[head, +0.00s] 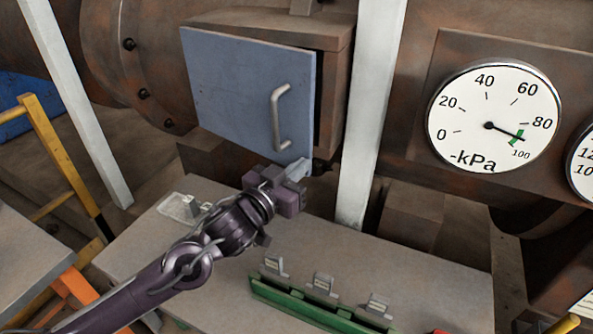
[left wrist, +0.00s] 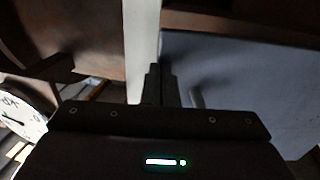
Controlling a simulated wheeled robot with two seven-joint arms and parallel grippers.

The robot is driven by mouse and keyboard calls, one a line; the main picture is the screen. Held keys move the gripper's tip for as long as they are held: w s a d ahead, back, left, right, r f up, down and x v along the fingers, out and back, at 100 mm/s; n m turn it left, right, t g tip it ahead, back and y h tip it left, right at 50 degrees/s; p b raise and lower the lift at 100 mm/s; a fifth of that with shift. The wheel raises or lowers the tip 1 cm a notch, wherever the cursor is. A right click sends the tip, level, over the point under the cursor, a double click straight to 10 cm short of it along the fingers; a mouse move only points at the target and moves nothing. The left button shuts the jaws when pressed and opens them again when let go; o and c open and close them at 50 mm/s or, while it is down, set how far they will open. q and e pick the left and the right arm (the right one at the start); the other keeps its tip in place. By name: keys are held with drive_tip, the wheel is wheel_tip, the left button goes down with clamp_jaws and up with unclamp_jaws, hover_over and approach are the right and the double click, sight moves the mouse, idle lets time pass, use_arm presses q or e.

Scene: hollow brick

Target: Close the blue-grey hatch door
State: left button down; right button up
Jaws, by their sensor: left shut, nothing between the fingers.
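The blue-grey hatch door (head: 235,85) has a grey bar handle (head: 278,117) near its right side. A dark gap shows between the door's right edge and the rusty hatch frame (head: 333,95), so the door stands slightly ajar. My left gripper (head: 303,171) is shut and empty at the door's lower right corner, close to its edge; I cannot tell whether it touches. In the left wrist view the shut fingers (left wrist: 161,84) point along the door's edge, with the door (left wrist: 255,85) filling the right side. My right gripper is not in view.
A pale upright post (head: 368,110) stands just right of the hatch. Below is a grey bench (head: 220,275) with a green rack (head: 310,308) and small metal clips. A pressure gauge (head: 493,118) is at the right, a yellow rail (head: 60,160) at the left.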

use_arm(q)
drive_tip(key=w+d+y+b, duration=0.1)
drive_tip(key=w, duration=0.1)
drive_tip(key=w+d+n+t+y+b, duration=0.1)
drive_tip(key=w+d+n+y+b, duration=0.1)
drive_tip(key=w+d, duration=0.1)
drive_tip(key=shift+w+f+t, duration=0.15)
drive_tip(key=shift+w+t, duration=0.15)
drive_tip(key=shift+w, duration=0.05)
drive_tip(key=shift+w+d+b, duration=0.1)
drive_tip(key=shift+w+b, duration=0.1)
drive_tip(key=shift+b, duration=0.2)
drive_tip(key=shift+r+n+y, duration=0.3)
drive_tip(key=shift+r, duration=0.1)
